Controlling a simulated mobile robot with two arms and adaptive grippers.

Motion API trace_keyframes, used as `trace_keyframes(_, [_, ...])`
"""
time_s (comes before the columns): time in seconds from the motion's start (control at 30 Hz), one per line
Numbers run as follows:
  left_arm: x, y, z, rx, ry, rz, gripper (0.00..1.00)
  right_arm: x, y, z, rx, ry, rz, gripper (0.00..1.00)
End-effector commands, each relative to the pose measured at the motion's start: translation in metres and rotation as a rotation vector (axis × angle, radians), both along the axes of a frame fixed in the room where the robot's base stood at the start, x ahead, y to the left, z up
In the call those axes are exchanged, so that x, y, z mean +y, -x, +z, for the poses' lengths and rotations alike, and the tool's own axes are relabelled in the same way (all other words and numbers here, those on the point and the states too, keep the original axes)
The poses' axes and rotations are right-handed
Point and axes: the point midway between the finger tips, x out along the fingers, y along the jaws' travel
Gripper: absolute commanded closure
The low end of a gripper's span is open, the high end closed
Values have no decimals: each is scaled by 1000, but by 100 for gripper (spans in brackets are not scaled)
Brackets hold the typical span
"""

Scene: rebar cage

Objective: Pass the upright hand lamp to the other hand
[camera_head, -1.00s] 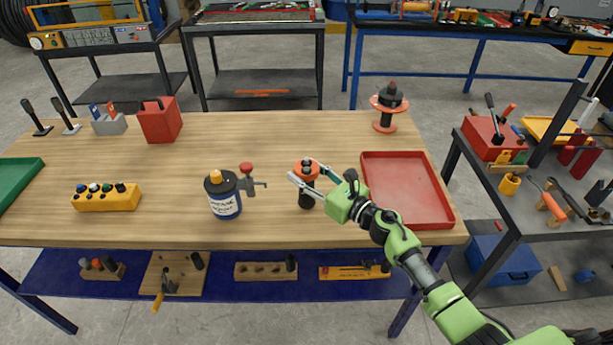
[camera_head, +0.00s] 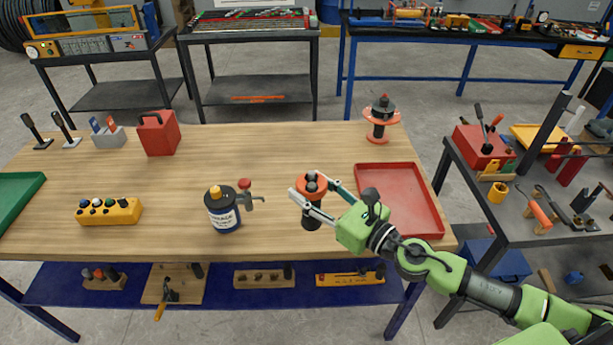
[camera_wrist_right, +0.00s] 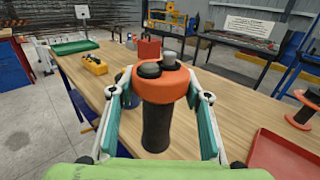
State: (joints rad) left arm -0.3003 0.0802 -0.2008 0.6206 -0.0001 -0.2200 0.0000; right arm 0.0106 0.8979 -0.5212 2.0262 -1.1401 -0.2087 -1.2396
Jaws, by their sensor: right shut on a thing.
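The hand lamp (camera_head: 312,214) has a black cylindrical body and an orange head with dark and grey caps on top. It stands upright at the front middle of the wooden table (camera_head: 280,165). My right gripper (camera_head: 313,198) comes in from the right and is shut on the lamp. In the right wrist view the lamp (camera_wrist_right: 157,122) is between the two fingers, which lie on both sides of it below the orange head. Whether its base touches the table I cannot tell. My left gripper is not in view.
A blue can with a yellow cap (camera_head: 222,210) stands left of the lamp. A red tray (camera_head: 436,228) lies to the right, an orange spool (camera_head: 382,118) behind it. A yellow button box (camera_head: 109,212) and a red box (camera_head: 158,137) are further left. The table's middle is clear.

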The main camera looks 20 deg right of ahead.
Motion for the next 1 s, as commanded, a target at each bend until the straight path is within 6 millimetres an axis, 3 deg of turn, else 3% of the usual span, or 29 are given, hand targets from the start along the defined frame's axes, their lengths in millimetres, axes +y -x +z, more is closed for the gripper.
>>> trace_keyframes(0.2, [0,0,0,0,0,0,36,2,10,4,-1,0,0,85])
trace_keyframes(0.33, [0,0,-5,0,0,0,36,10,22,-7,3,-3,-9,85])
trace_keyframes(0.67, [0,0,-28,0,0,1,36,33,97,-45,7,-10,-140,85])
trace_keyframes(1.0, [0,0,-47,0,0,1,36,9,160,-56,5,-2,-370,85])
